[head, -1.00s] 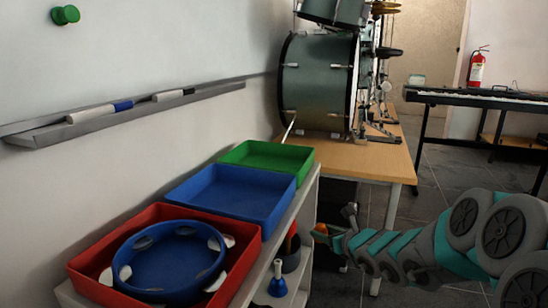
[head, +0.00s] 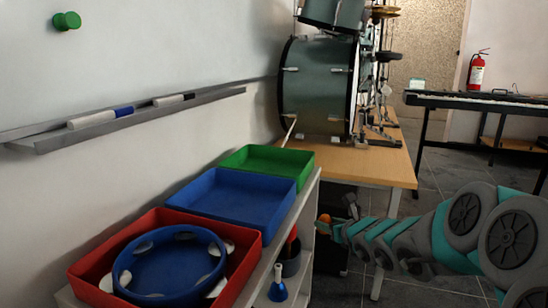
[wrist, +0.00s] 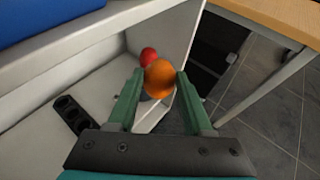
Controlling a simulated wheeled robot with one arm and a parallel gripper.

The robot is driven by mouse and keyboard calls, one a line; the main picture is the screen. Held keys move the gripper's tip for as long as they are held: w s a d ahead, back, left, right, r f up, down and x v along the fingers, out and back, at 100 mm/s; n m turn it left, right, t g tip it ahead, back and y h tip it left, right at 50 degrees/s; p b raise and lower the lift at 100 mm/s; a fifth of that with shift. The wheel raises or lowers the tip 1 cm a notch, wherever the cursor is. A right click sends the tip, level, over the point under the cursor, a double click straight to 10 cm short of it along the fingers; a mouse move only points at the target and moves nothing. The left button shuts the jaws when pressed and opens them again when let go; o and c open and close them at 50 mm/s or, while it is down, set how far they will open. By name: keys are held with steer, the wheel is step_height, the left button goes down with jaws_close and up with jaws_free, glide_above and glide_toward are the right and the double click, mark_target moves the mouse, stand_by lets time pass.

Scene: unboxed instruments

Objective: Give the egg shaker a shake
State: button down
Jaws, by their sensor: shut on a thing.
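The egg shaker is an orange, rounded thing (wrist: 160,78) held between the fingertips of my gripper (wrist: 156,84) in the wrist view. My gripper is shut on it, with one green finger on each side. In the head view the orange egg shaker (head: 324,218) shows small at the tip of my gripper (head: 338,219), just right of the shelf unit. It is held up in the air, apart from the shelf.
A white shelf unit (head: 308,222) carries red (head: 79,271), blue (head: 207,205) and green (head: 268,158) trays. A blue tambourine (head: 122,268) lies in the red one. A blue bell (head: 278,288) and dark cup (head: 291,266) stand below. A wooden table (head: 385,165) is behind.

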step_height(320, 180, up, 5)
steer(key=shift+a+f, duration=0.1)
step_height(320, 180, down, 6)
step_height(320, 180, up, 6)
step_height(320, 180, down, 6)
step_height(320, 180, up, 6)
steer(key=shift+f, duration=0.1)
step_height(320, 180, down, 5)
steer(key=shift+r, duration=0.1)
